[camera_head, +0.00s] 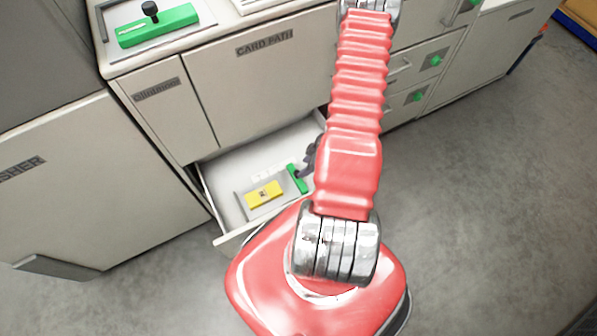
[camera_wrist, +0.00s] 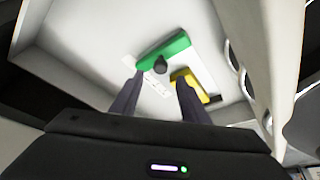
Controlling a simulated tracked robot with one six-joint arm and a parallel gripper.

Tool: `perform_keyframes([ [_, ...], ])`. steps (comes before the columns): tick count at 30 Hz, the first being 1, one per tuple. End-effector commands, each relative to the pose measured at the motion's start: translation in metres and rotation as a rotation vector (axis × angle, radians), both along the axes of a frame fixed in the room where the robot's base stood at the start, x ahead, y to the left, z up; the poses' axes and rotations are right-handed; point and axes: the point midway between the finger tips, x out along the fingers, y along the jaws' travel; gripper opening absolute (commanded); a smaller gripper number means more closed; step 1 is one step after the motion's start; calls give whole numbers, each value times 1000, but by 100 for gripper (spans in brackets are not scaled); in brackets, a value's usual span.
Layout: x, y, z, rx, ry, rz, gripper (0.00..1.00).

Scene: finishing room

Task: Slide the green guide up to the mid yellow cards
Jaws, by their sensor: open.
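The green guide (camera_head: 297,178) is a bar lying in the open drawer, to the right of the yellow cards (camera_head: 263,194), with a gap between them. In the wrist view the green guide (camera_wrist: 178,47) has a black knob (camera_wrist: 160,66), and the yellow cards (camera_wrist: 186,76) lie near its right end. My gripper (camera_wrist: 159,77) is open, its two fingers apart, with the knob showing between and just beyond the tips. I cannot tell whether either finger touches it. In the head view my red arm hides most of the gripper.
The drawer (camera_head: 226,215) stands out from the cabinet below the "CARD PATH" panel (camera_head: 255,80). A pale marked strip (camera_wrist: 156,88) lies on its floor. Another green bar with a black knob (camera_head: 158,26) sits on the cabinet top. Open grey floor (camera_head: 480,180) is at right.

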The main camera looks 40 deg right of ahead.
Motion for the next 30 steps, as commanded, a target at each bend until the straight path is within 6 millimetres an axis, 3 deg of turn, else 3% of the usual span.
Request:
perform_keyframes([
  [16,19,12,-55,1,1,2,41],
  [30,22,12,-63,0,0,-1,41],
])
